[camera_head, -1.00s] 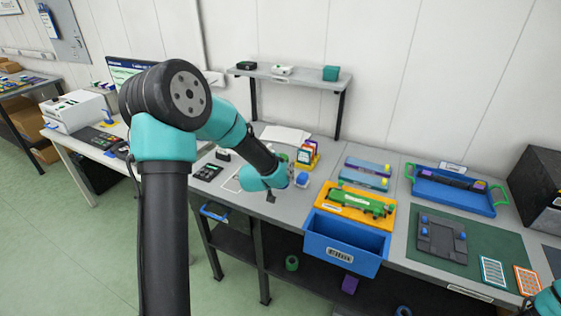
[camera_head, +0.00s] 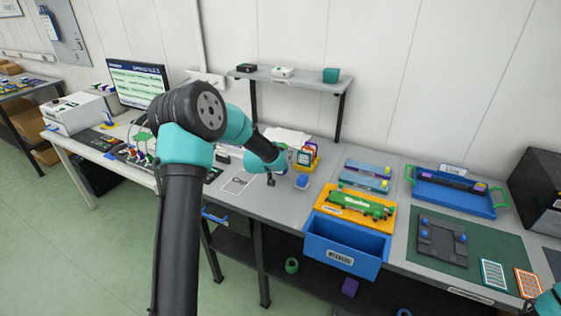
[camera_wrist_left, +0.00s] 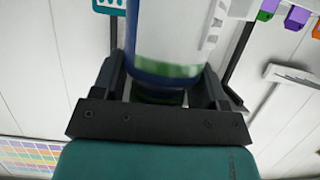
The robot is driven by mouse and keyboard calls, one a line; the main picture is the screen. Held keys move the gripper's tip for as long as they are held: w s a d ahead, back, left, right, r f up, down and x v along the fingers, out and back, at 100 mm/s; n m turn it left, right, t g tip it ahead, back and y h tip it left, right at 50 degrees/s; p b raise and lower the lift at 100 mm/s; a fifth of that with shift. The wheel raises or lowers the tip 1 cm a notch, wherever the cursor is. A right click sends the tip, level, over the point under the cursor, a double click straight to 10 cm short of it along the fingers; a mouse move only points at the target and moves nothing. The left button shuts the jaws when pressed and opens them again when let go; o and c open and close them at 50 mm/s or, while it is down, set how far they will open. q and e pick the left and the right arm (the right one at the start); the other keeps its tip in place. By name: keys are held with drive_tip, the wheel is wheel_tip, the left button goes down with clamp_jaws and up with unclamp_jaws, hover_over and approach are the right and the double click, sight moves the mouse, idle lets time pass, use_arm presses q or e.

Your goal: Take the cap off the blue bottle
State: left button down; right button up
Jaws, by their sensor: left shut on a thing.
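In the left wrist view, my left gripper (camera_wrist_left: 160,97) is shut on a bottle (camera_wrist_left: 165,35) with blue sides, a white label and a green band at the near end. A finger lies on each side of it. The bottle's far end is cut off by the frame edge, so its cap cannot be made out. In the head view, my left gripper (camera_head: 271,180) is over the bench, and its grip is mostly hidden by the arm. A small blue object (camera_head: 301,182) sits on the bench just right of it.
A yellow holder (camera_head: 313,163) with coloured items stands behind the gripper. A green device on an orange tray (camera_head: 335,206) and an open blue bin (camera_head: 345,228) are to the right. A shelf (camera_head: 290,77) stands at the back. The bench front left of the bin is clear.

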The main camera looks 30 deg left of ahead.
use_arm(q)
drive_tip(key=shift+f, duration=1.75)
drive_tip(key=shift+f, duration=0.15)
drive_tip(key=shift+c, duration=0.8)
unclamp_jaws()
drive_tip(key=shift+s+r, duration=0.1)
drive_tip(key=shift+r, duration=0.1)
drive_tip(key=v, duration=1.1)
drive_tip(key=shift+s+r, duration=0.15)
drive_tip(key=shift+s, duration=0.25)
drive_tip(key=shift+d, duration=0.1)
